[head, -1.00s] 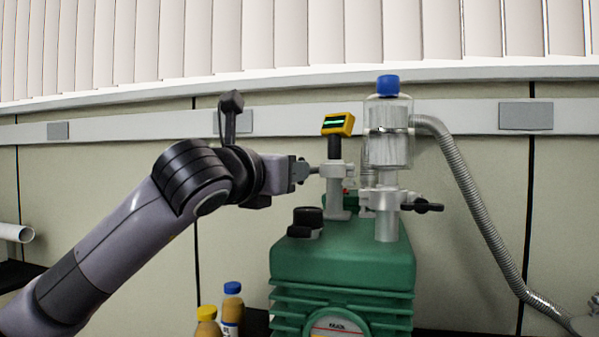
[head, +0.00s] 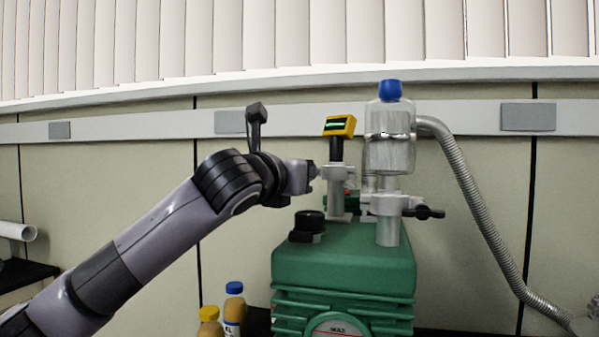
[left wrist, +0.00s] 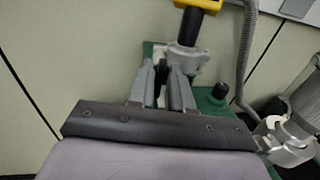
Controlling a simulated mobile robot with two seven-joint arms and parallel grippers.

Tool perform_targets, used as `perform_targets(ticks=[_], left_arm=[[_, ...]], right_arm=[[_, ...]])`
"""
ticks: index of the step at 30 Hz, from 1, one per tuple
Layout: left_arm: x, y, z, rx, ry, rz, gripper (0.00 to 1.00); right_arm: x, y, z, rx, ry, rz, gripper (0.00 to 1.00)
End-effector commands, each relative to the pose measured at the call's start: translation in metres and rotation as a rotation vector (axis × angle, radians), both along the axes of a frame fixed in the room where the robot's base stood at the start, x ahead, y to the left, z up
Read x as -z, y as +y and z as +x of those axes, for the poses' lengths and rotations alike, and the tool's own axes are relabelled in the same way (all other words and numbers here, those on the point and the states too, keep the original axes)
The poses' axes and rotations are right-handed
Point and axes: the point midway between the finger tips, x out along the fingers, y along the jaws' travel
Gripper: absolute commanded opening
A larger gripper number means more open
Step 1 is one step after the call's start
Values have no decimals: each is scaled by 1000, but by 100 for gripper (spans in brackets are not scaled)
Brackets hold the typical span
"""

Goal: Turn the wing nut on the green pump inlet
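The green pump (head: 345,258) stands in the middle of the head view. Its inlet is a grey upright fitting with a clamp (head: 337,172), below a yellow gauge (head: 340,126). My left gripper (head: 315,172) is right at the left side of this clamp. In the left wrist view, the two grey fingers (left wrist: 162,82) stand apart, one on each side of a dark part, seemingly the wing nut (left wrist: 163,88). I cannot tell whether they press on it. In the head view the gripper hides the wing nut. My right gripper is out of view.
A glass vessel (head: 390,150) with a blue cap stands right of the inlet, on a second clamp with a black handle (head: 424,212). A ribbed hose (head: 470,190) runs down the right. A black cap (head: 310,222) and two bottles (head: 233,305) are nearby.

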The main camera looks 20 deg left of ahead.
Motion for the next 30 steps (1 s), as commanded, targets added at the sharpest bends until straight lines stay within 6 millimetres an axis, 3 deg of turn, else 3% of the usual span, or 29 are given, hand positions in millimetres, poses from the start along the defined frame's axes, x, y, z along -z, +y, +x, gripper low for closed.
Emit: perform_targets(ticks=[11, 30], left_arm=[[2, -1, -1, 1, -13, 76, 0], [2, -3, -1, 1, -85, 508, 0]], right_arm=[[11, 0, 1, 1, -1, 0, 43], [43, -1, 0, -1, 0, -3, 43]])
